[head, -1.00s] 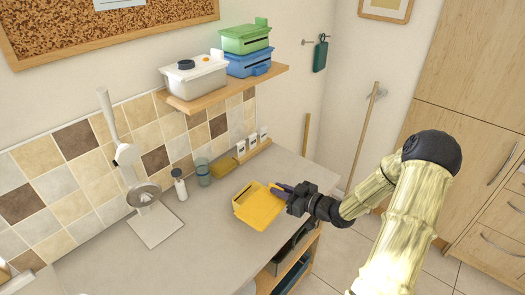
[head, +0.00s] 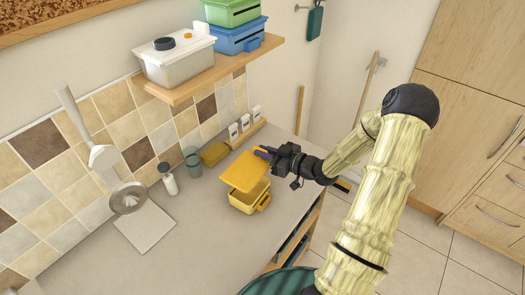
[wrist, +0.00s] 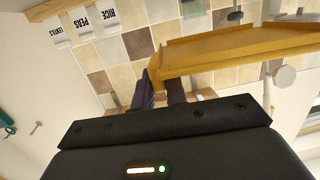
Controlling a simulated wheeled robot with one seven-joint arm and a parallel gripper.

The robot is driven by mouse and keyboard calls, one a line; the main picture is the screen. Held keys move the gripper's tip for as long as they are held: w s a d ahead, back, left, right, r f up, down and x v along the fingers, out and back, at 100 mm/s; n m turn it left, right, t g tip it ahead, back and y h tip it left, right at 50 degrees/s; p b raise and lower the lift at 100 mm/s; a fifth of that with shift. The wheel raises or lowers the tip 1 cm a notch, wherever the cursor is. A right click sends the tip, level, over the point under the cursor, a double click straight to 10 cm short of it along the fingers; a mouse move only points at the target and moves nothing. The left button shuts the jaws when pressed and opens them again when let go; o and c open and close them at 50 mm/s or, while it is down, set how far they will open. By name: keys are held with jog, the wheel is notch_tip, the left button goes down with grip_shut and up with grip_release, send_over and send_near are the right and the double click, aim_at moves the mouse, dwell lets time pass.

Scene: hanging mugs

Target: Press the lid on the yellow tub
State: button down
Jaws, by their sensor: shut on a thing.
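The yellow tub (head: 243,202) stands open on the counter, with a latch or handle (head: 264,202) on its right side. The yellow lid (head: 245,171) is above the tub, tilted and apart from it over most of its edge; I cannot tell whether its far edge touches the rim. My gripper (head: 265,154) is shut on the lid's right edge. In the wrist view the lid (wrist: 240,46) reaches away to the right from between the dark fingers (wrist: 160,90). The tub is not visible in the wrist view.
A yellow sponge-like block (head: 214,154), a glass (head: 192,161) and a bottle (head: 169,180) stand along the wall. A shelf (head: 215,72) above holds a white tub (head: 176,62), a blue tub (head: 238,38) and a green one (head: 231,10).

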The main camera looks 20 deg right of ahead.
aim_at(266, 162)
jog(key=shift+s+d+r, duration=0.1)
jog(key=shift+s+d, duration=0.1)
jog(key=shift+s, duration=0.1)
jog(key=shift+s+d, duration=0.1)
jog(key=shift+d, duration=0.05)
jog(key=f+b, duration=0.3)
jog(key=f, duration=0.1)
jog(key=shift+w+f, duration=0.15)
jog(key=shift+w, duration=0.05)
jog(key=shift+f+b, duration=1.3)
jog(key=shift+f, duration=0.25)
jog(key=shift+a, duration=0.2)
jog(key=shift+s+d, duration=0.15)
jog(key=shift+d, duration=0.1)
jog(key=shift+a+f, duration=0.15)
jog(key=shift+a, duration=0.05)
jog(key=shift+f+b, duration=0.25)
jog(key=shift+b, duration=0.15)
dwell(0.4)
